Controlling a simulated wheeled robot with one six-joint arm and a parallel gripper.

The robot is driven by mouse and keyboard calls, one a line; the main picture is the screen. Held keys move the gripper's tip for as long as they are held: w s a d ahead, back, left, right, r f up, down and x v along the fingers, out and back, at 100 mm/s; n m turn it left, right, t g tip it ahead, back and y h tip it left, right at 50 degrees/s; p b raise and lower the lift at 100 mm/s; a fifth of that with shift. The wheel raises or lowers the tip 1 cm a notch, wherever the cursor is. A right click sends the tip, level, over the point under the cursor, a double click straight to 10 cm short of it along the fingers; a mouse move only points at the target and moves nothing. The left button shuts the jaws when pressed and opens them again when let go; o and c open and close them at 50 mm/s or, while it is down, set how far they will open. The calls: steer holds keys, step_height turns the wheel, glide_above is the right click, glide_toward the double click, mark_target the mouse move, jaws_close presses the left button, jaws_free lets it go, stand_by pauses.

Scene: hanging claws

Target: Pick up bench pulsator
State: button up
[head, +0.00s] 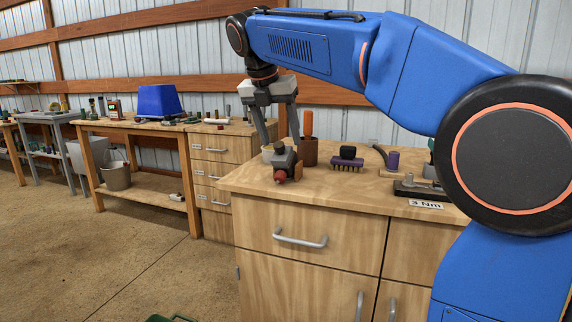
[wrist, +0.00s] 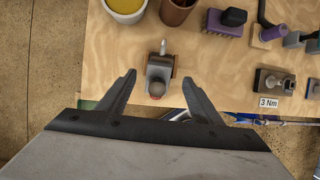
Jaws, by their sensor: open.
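A small grey device with a dark brown top knob and a red front end, which looks like the bench pulsator, stands near the front left corner of the wooden cabinet top. It shows in the head view (head: 284,163) and in the wrist view (wrist: 160,72). My gripper (head: 279,143) points down above it, with its fingers apart and empty. In the wrist view my gripper (wrist: 158,77) has one finger on each side of the device, with a gap on both sides. Whether the fingertips are level with it cannot be told.
A brown cup (head: 308,154) holding an orange-handled tool and a yellow-filled pot (wrist: 124,8) stand close behind. A purple brush (head: 347,163) and a grey device by a "3 Nm" label (head: 426,204) are to the right. The cabinet's front edge is near.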

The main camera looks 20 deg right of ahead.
mark_target(284, 147)
steer(key=x, duration=0.4)
steer(key=shift+w+d+f, duration=0.2)
steer(key=shift+w+f, duration=0.05)
steer(key=shift+f, duration=0.05)
steer(key=shift+c, duration=0.3)
steer(key=c, duration=1.4)
steer(key=shift+o, duration=0.2)
steer(key=shift+r, duration=0.15)
